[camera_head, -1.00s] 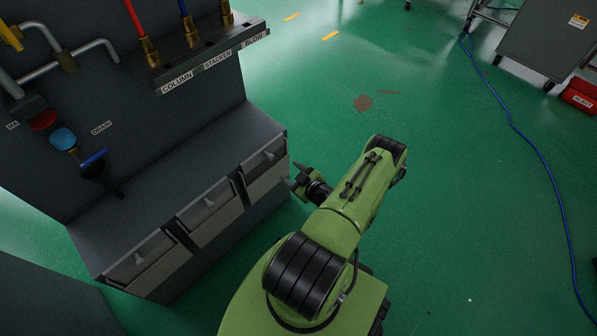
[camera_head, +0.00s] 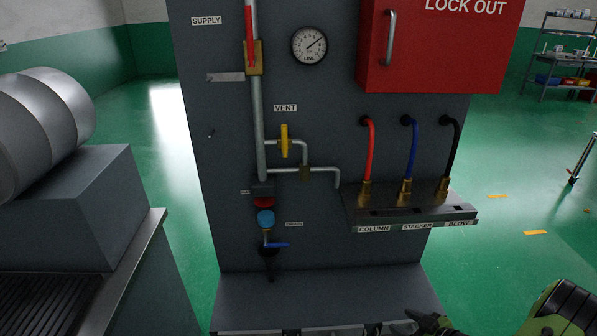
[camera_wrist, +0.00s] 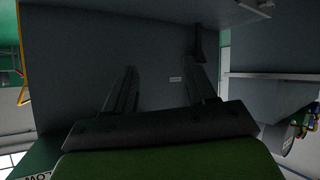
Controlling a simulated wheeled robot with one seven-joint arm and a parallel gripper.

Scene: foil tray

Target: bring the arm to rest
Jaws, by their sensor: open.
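My gripper (camera_wrist: 160,95) shows in the wrist view with its two dark fingers spread apart and nothing between them. It faces a dark grey panel (camera_wrist: 150,50) bearing a small white label. In the head view only a small dark part of my gripper (camera_head: 425,322) shows at the bottom edge, in front of the grey station's lower ledge. Part of my green arm (camera_head: 560,310) is at the bottom right corner. Most of the arm is out of the frame.
The grey station (camera_head: 225,170) carries a pressure gauge (camera_head: 309,46), a yellow vent handle (camera_head: 284,141), a blue drain handle (camera_head: 277,245) and a shelf (camera_head: 415,210) with red, blue and black hoses. A red lock-out box (camera_head: 440,50) is above. Green floor (camera_head: 510,255) is open at right.

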